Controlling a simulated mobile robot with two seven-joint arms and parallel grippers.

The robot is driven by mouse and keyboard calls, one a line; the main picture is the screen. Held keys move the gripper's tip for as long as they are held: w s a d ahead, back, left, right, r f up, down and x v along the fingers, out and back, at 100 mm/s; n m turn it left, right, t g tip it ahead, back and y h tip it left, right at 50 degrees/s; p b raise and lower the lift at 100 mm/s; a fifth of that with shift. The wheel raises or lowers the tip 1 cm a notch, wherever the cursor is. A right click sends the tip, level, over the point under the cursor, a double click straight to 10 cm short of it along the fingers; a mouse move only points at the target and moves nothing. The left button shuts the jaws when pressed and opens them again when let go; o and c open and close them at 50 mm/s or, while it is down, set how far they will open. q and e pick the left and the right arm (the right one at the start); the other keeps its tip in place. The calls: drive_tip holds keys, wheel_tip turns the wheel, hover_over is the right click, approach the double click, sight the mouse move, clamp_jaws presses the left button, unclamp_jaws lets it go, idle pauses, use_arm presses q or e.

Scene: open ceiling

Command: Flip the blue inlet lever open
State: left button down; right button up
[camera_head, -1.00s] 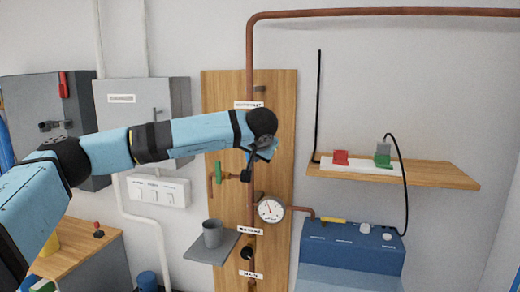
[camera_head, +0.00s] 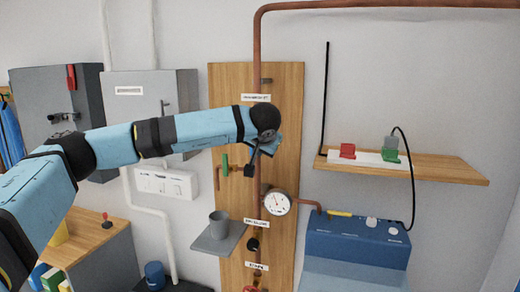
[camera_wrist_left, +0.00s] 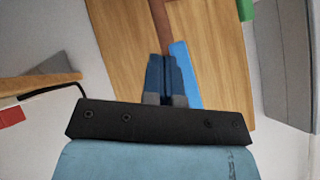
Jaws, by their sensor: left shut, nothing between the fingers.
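The blue lever (camera_wrist_left: 185,75) shows in the left wrist view as a bright blue bar in front of the wooden board, right beside my left fingers. My left gripper (camera_wrist_left: 163,60) is shut and empty, its tips over the copper pipe. I cannot tell whether it touches the lever. In the head view my left gripper (camera_head: 250,172) is in front of the board's upper pipe, and my wrist hides most or all of the lever. My right gripper is in neither view.
The wooden board (camera_head: 284,88) carries a copper pipe (camera_head: 257,55), a green-handled valve (camera_head: 225,161) just left of my gripper, and a round gauge (camera_head: 277,203) below. A grey cup (camera_head: 219,226) stands on a small shelf (camera_head: 207,243). A wall shelf (camera_head: 447,172) is at right.

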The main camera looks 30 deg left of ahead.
use_arm(q)
drive_tip(key=s+d+b, duration=0.1)
drive_tip(key=s+d, duration=0.3)
drive_tip(key=d, duration=0.8)
drive_tip(key=shift+s+d+r, duration=0.15)
drive_tip(key=shift+d+r, duration=0.05)
drive_tip(key=shift+r, duration=0.05)
